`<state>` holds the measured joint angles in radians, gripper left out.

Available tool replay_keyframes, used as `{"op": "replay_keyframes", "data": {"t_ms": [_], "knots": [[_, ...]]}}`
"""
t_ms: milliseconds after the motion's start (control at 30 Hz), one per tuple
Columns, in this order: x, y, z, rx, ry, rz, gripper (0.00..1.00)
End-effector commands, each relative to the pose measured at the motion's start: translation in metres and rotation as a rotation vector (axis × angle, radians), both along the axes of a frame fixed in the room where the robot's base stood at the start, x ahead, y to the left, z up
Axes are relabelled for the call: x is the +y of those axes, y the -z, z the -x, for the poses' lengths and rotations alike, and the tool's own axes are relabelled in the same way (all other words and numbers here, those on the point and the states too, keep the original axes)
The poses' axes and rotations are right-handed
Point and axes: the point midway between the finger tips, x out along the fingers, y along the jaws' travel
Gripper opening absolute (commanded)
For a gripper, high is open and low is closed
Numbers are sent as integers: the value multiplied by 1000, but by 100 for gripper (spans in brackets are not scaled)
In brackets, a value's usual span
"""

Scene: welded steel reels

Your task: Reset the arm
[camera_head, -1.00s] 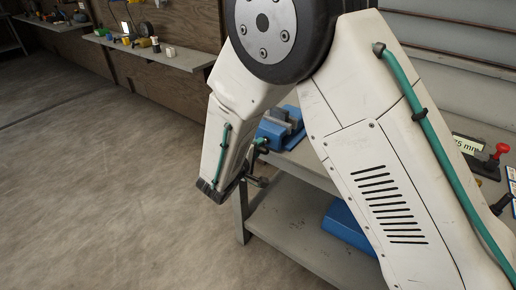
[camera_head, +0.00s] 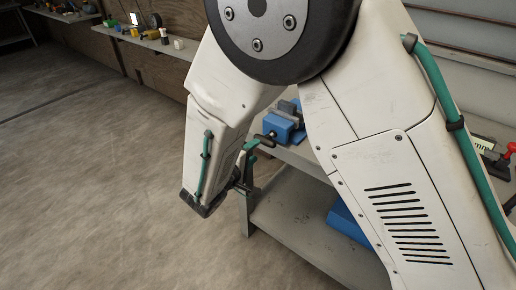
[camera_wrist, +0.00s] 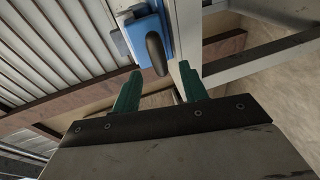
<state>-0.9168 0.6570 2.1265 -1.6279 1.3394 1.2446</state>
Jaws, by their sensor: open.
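My arm fills much of the head view, bent with its forearm hanging down on the left. My gripper (camera_wrist: 160,86) shows in the wrist view as two green fingers set apart, with nothing held between them. In the head view the gripper is mostly hidden behind the forearm, beside the near left end of the workbench. A blue vice (camera_head: 284,124) sits on the bench just behind the arm. The vice also shows beyond the fingers in the wrist view (camera_wrist: 140,35), apart from them as far as I can tell.
The grey workbench (camera_head: 293,208) has a lower shelf holding a blue box (camera_head: 347,222). A red-topped tool (camera_head: 509,150) lies at the bench's right. A wall shelf (camera_head: 145,38) with small items runs along the back left. The floor (camera_head: 90,180) at left is clear.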

Motion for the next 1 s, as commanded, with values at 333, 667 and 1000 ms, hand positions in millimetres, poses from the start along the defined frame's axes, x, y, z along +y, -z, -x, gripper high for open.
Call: {"op": "replay_keyframes", "data": {"t_ms": [333, 667, 1000], "knots": [[2, -1, 3, 0, 0, 0, 43], [-4, 3, 6, 71, 6, 88, 43], [-100, -17, 71, 480, 321, 187, 43]]}}
